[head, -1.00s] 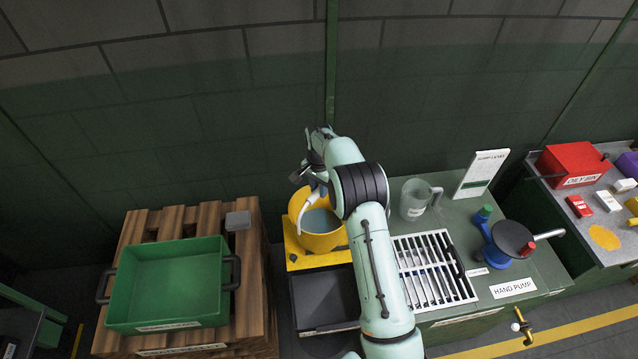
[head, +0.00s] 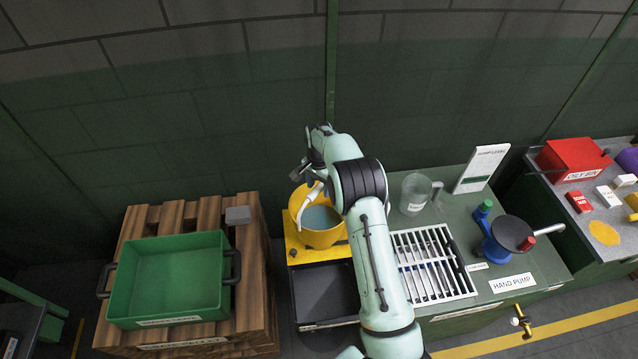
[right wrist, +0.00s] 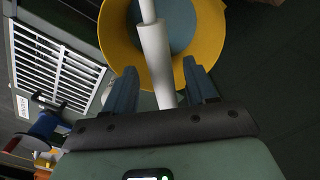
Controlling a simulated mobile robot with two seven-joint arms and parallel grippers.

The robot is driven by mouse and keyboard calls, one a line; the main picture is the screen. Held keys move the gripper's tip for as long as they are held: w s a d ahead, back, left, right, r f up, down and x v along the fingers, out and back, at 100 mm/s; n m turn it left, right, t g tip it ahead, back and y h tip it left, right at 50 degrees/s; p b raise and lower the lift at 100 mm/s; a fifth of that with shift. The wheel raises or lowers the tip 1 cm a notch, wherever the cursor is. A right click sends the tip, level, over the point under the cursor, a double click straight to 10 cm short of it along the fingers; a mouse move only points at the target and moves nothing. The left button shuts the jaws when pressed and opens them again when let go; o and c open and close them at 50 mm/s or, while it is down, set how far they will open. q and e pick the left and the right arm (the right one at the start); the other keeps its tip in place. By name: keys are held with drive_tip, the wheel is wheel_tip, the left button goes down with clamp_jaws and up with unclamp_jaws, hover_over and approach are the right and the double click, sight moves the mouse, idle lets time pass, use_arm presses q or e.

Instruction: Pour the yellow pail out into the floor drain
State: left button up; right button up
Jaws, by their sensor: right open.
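The yellow pail (head: 319,236) stands upright on a yellow stand at the left end of the green bench, with grey-blue content inside. Its white handle (head: 308,205) rises toward my right gripper (head: 315,177). In the right wrist view the handle bar (right wrist: 155,55) passes between the two blue-grey fingers of the gripper (right wrist: 160,68). The fingers are open, with gaps beside the bar. The pail's rim (right wrist: 118,40) shows beyond them. A white slotted drain grate (head: 436,264) lies in the bench top, right of my arm. My left gripper is out of view.
A clear jug (head: 415,193) and a sign (head: 482,168) stand behind the grate. A blue hand pump (head: 490,240) is right of it. A green crate (head: 168,280) sits on a wooden pallet at left. A dark tray (head: 325,292) is below the pail.

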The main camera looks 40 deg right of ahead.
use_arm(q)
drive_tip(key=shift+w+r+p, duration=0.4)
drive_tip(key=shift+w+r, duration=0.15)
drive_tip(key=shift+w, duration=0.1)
use_arm(e)
wheel_tip(320, 180, up, 14)
drive_tip(key=shift+f, duration=0.15)
